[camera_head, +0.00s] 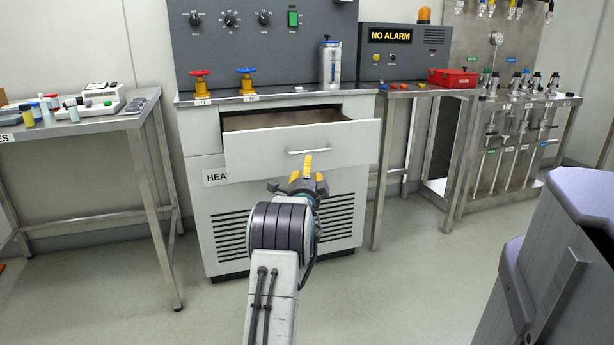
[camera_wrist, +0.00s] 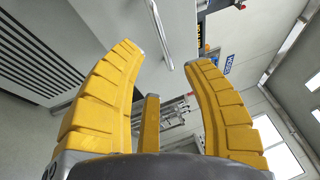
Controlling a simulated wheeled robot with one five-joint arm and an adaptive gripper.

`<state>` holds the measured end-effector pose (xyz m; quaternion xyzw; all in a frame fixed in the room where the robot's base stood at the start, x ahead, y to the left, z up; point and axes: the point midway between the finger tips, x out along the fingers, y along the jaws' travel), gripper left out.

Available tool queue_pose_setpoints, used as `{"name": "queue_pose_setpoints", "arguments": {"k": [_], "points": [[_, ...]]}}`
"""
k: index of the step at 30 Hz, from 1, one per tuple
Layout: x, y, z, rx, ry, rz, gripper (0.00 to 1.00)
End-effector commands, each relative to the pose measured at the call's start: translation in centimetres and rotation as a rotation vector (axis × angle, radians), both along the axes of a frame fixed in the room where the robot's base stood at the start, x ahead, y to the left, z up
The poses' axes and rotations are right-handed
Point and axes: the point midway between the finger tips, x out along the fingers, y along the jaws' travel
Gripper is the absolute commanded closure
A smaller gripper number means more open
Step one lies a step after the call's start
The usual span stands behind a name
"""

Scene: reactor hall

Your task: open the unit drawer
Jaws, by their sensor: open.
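The unit drawer (camera_head: 262,147) is pulled partway out of the white cabinet, and its dark inside shows above the front panel. Its silver bar handle (camera_head: 307,151) is on the front panel. The handle (camera_wrist: 160,36) also shows in the wrist view, beyond and between the fingertips. My gripper (camera_head: 300,178) is just in front of and below the handle. Its yellow fingers (camera_wrist: 165,60) are spread apart with nothing between them, clear of the handle.
A metal table (camera_head: 140,122) is to the left, and another table with a red box (camera_head: 452,78) to the right. The floor in front is clear.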

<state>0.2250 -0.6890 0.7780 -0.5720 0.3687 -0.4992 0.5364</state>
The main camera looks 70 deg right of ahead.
Motion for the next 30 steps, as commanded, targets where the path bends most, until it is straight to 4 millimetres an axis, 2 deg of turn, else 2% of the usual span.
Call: {"name": "queue_pose_setpoints", "arguments": {"k": [9,30], "points": [[-0.4,1.7,-0.3,0.001,0.000,0.000,0.55],[-0.4,1.9,-0.3,0.000,0.000,0.000,0.55]]}}
